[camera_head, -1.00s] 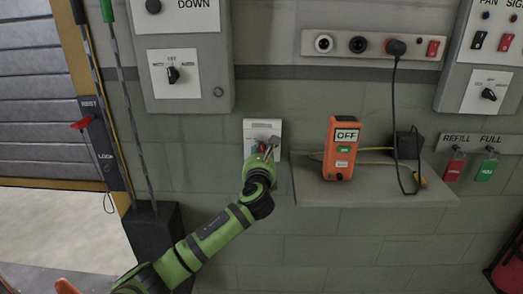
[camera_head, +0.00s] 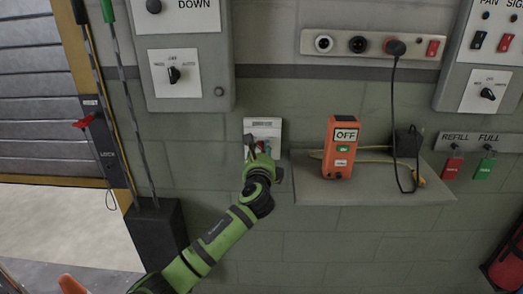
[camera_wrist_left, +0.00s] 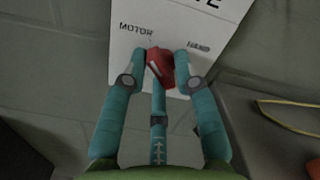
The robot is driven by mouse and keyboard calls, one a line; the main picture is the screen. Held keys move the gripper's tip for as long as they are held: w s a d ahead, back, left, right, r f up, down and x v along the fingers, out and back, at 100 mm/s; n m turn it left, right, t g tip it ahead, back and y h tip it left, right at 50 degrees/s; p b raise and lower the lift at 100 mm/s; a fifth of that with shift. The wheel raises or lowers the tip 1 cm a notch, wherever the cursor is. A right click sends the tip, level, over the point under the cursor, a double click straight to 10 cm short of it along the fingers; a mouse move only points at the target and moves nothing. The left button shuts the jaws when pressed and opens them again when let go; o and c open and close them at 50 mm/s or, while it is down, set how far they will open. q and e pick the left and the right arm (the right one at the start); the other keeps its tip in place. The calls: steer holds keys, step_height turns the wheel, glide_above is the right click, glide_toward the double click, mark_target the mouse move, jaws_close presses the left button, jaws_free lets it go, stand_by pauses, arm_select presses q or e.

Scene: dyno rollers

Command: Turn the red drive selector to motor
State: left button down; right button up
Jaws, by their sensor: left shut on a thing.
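The red drive selector (camera_wrist_left: 160,70) is a small red knob with a white mark. It sits on a white panel (camera_wrist_left: 190,20), which is printed MOTOR at the left and HAND at the right. In the head view this panel (camera_head: 263,124) is on the wall, left of the shelf. My left gripper (camera_wrist_left: 166,62) has its teal fingers on both sides of the knob and is shut on it. The knob looks tilted toward the upper left, near MOTOR. In the head view my left gripper (camera_head: 256,147) covers the lower panel and mostly hides the knob. My right gripper is out of view.
A shelf (camera_head: 370,192) to the right holds an orange OFF box (camera_head: 341,148) with a cable. A socket strip (camera_head: 370,48) is above it. A grey DOWN control box (camera_head: 183,100) is at the upper left. Red and green tags (camera_head: 453,166) hang at the right.

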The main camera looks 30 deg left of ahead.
arm_select(q)
steer(key=shift+s+a+f+n, duration=0.1)
steer(key=shift+f+n, duration=0.2)
steer(key=c, duration=1.1)
jaws_free()
steer(key=shift+c, duration=0.2)
steer(key=shift+a, duration=0.1)
steer(key=shift+r, duration=0.15)
steer(key=v, duration=1.2)
